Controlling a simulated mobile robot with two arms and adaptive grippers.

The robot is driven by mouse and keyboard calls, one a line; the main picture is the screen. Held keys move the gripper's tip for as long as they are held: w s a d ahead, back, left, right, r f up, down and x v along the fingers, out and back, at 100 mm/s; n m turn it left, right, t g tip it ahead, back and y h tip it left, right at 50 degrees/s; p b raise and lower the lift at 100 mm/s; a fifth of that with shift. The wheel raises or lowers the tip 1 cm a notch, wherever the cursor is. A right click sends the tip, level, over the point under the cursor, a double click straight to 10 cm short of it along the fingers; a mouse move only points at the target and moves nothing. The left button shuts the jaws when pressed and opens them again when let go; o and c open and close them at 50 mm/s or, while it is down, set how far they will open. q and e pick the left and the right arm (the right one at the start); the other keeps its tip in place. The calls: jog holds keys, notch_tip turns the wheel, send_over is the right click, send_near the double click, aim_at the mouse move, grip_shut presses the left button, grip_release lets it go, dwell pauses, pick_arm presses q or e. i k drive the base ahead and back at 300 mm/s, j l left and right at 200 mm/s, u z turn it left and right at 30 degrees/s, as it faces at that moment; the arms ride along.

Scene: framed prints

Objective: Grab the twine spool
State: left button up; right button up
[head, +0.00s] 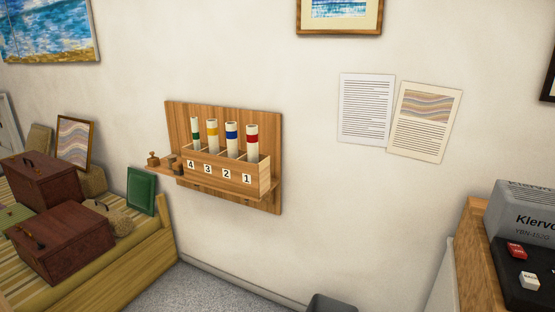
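A tan, rough-textured roundish thing (120,223), which may be the twine spool, sits at the left on the striped bench, beside a dark red-brown box. It is small, and I cannot make out its shape well. Small brown wooden things (153,159) stand on a little shelf at the left of the wall rack; I cannot tell what they are. Neither of my grippers shows in the head view.
A wooden wall rack (225,185) holds several white tubes with coloured bands, above labels 4 to 1. The bench (135,262) carries red-brown boxes (62,240), a green panel (142,190) and a framed print (76,142). A grey machine (525,215) stands at right. Grey floor shows below.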

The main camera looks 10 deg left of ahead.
aim_at(172, 158)
jog(key=i+j+u, duration=0.2)
jog(key=i+u, duration=0.15)
jog(key=i, duration=0.15)
jog(key=i+u, duration=0.35)
jog(key=i, duration=0.15)
jog(key=i+u, duration=0.35)
jog(key=i, duration=0.2)
